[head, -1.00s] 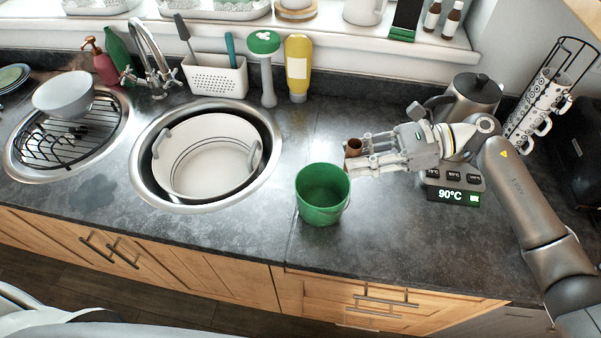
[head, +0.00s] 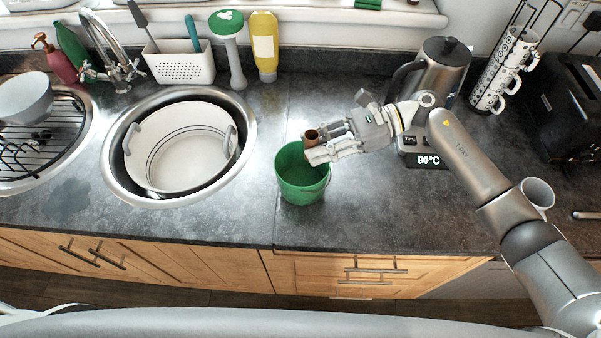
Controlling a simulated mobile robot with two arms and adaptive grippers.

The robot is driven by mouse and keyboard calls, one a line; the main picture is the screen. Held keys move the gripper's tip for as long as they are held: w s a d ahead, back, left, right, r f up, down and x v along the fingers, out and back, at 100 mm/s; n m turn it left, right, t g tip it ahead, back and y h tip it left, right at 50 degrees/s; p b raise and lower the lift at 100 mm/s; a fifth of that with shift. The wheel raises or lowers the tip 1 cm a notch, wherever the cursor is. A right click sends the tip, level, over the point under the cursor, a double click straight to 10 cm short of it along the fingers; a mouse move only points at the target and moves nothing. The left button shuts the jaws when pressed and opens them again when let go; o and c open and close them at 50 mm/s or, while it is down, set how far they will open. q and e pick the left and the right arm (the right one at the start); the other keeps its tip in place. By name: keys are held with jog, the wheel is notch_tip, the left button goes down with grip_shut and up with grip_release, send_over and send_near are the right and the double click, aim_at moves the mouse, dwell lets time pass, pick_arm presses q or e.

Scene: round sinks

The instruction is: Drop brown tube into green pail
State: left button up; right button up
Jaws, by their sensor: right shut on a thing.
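The green pail (head: 300,187) stands upright on the dark counter, right of the round sink. My right gripper (head: 313,146) is shut on the brown tube (head: 310,136), a short hollow piece held between the fingertips. The tube appears upright, over the pail's back right rim in the picture. The fingers overlap the pail's upper right part and hide some of its opening. I cannot tell the exact height of the tube above the rim. My left gripper is not in the head view.
A round sink (head: 112,172) holding a white basin (head: 185,150) lies left of the pail. A kettle (head: 440,75) on its base, a mug rack (head: 500,70) and a black toaster (head: 565,105) stand at the right.

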jog(key=o, duration=0.8)
jog(key=v, duration=1.2)
jog(key=shift+s, duration=0.1)
